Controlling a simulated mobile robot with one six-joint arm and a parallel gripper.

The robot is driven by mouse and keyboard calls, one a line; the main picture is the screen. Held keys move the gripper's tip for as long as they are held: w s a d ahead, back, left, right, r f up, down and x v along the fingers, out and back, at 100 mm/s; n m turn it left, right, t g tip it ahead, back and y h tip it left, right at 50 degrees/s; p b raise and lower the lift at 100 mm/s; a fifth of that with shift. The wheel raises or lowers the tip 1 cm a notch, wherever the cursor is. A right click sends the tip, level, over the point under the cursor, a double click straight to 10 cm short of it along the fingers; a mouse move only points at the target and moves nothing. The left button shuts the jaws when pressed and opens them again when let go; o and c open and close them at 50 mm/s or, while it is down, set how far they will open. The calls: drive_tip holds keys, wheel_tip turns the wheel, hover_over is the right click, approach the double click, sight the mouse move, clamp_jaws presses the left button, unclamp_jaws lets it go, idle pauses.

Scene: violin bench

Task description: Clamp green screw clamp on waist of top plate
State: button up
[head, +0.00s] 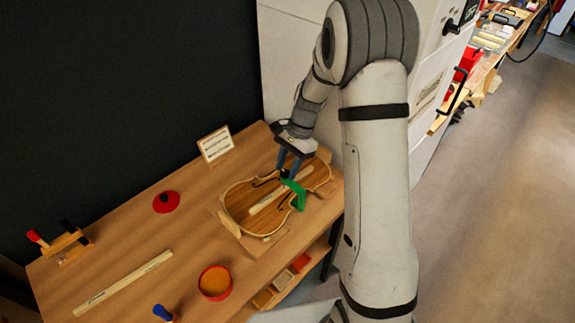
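The violin top plate (240,207) lies flat at the right end of the bench, light brown with dark f-holes and a pale bar on it. The green screw clamp (300,193) is at the plate's waist, on the side nearer the bench's front edge. Part of it lies over the plate and part hangs over the edge. My gripper (289,174) points down right above the clamp. Its two dark bluish fingers show a gap higher up, and their tips meet or overlap the clamp's top in the picture. Whether they grip it is too small to tell.
A board (268,247) lies under the plate. A small framed card (215,144) stands behind. A red round object (166,202), a red-rimmed dish (215,296), a wooden strip (123,284) and a wooden clamp (68,245) are on the bench. The bench's middle is mostly clear.

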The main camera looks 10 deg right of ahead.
drive_tip(key=shift+o, duration=1.2)
drive_tip(key=v, duration=0.7)
drive_tip(key=shift+d+r+b, duration=0.2)
drive_tip(key=shift+r+b, duration=0.15)
drive_tip(key=shift+b, duration=0.05)
drive_tip(key=shift+r, duration=0.1)
